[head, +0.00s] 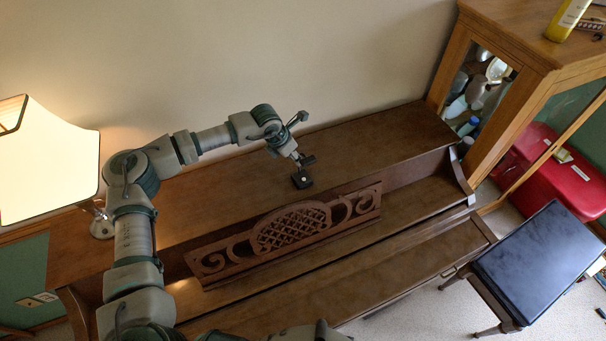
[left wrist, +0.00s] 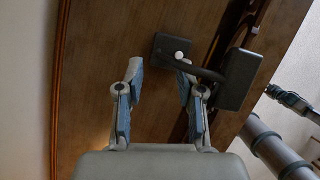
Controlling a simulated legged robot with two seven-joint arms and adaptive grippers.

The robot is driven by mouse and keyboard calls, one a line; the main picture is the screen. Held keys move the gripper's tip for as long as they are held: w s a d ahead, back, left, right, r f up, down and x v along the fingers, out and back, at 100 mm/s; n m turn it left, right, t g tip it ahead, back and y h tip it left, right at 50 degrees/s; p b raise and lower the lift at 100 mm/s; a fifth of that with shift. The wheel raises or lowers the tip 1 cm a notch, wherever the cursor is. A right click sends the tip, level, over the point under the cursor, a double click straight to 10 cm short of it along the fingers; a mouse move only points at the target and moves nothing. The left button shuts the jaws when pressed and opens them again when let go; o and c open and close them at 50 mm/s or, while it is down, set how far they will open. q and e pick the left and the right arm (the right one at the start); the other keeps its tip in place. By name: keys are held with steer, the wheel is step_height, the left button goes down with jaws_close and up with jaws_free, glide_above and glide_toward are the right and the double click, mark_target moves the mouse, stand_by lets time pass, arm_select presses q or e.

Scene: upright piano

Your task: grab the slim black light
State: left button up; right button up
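The slim black light (head: 302,181) stands on the piano's top, a dark square base with a small head on a short arm. In the left wrist view the light (left wrist: 238,80) has its base at top centre, a white knob on it, and its neck runs right to a rectangular head. My left gripper (head: 298,160) is just above the light. In the left wrist view the left gripper (left wrist: 160,68) has its fingers spread with nothing between them. Its right finger overlaps the neck in the picture; I cannot tell whether they touch.
The wooden piano (head: 385,137) has a carved music stand (head: 291,228) in front of the light. A lit lamp (head: 48,160) stands left. A glass-fronted cabinet (head: 540,58) and black-topped bench (head: 541,262) are right. The piano top right of the light is clear.

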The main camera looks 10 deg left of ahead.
mark_target(299, 172)
arm_select(q)
steer(key=shift+w+d+f+p, duration=0.2)
steer(key=shift+f+p, duration=0.1)
steer(key=shift+f, duration=0.3)
steer(key=p+x, duration=0.1)
steer(key=x, duration=0.2)
steer(key=shift+w+f, duration=0.2)
steer(key=shift+f, duration=0.05)
steer(key=shift+w+f, duration=0.1)
steer(key=shift+f, duration=0.3)
steer(key=shift+r, duration=0.1)
jaws_close()
